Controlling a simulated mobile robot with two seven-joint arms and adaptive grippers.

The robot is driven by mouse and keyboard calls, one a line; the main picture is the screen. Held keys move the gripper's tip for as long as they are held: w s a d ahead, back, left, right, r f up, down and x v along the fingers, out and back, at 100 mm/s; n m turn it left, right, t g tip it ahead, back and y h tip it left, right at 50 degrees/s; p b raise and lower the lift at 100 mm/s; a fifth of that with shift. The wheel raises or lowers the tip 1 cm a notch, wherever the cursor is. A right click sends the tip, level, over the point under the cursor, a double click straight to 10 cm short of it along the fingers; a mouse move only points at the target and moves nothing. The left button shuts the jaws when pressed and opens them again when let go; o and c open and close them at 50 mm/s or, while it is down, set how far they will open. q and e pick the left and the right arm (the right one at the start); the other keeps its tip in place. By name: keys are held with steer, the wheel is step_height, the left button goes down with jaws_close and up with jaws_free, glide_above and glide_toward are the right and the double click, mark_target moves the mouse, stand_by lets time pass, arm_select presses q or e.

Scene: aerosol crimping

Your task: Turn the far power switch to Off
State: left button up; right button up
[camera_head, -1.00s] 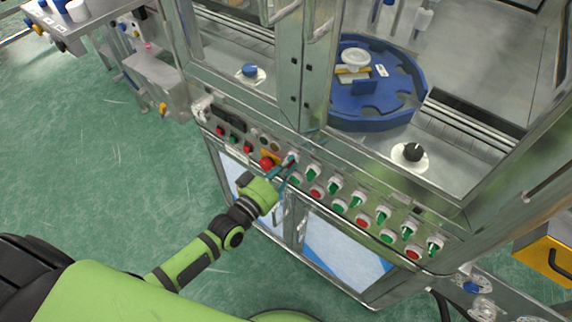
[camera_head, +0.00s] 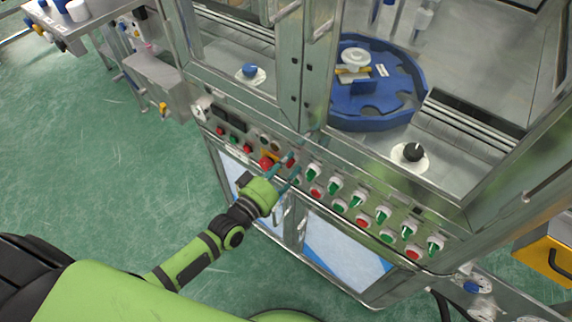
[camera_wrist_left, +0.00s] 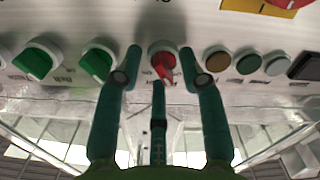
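A red rotary switch (camera_wrist_left: 162,66) on a white round base sits between my left gripper's fingers in the wrist view. Its red handle points down and slightly right there, and small lettering beside it is hard to read. In the head view the red switch (camera_head: 289,160) is on the machine's front panel, partly hidden by the fingers. My left gripper (camera_head: 290,170) is open, with one finger on each side of the switch. In the wrist view the gripper (camera_wrist_left: 160,66) shows gaps between both outer fingers and the red handle. My right gripper is not in view.
Several green-handled switches (camera_head: 334,185) line the panel to the right, with red and green buttons below. A red emergency knob (camera_head: 266,163) on yellow sits close left of the gripper. Open floor (camera_head: 110,150) lies left.

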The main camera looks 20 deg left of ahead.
arm_select(q)
steer(key=shift+s, duration=0.1)
steer(key=v, duration=1.2)
steer(key=s+a+f+m+g+y, duration=0.1)
steer(key=s+a+f+g, duration=0.1)
steer(key=f, duration=0.6)
steer(key=s+a+f+g+y, duration=0.2)
steer(key=f+g, duration=0.1)
steer(key=f, duration=0.6)
steer(key=s+a+f+m+g+y, duration=0.1)
steer(key=s+f+g, duration=0.15)
steer(key=f, duration=0.55)
steer(key=s+f+m+g+y, duration=0.1)
steer(key=s+f+g, duration=0.3)
steer(key=s+f, duration=0.4)
steer(key=s+f+m+g+y, duration=0.1)
steer(key=s+f+g, duration=0.3)
steer(key=s, duration=1.1)
step_height(320, 180, down, 4)
steer(key=shift+d+r+m, duration=0.15)
steer(key=shift+d+m, duration=0.15)
steer(key=shift+g, duration=0.25)
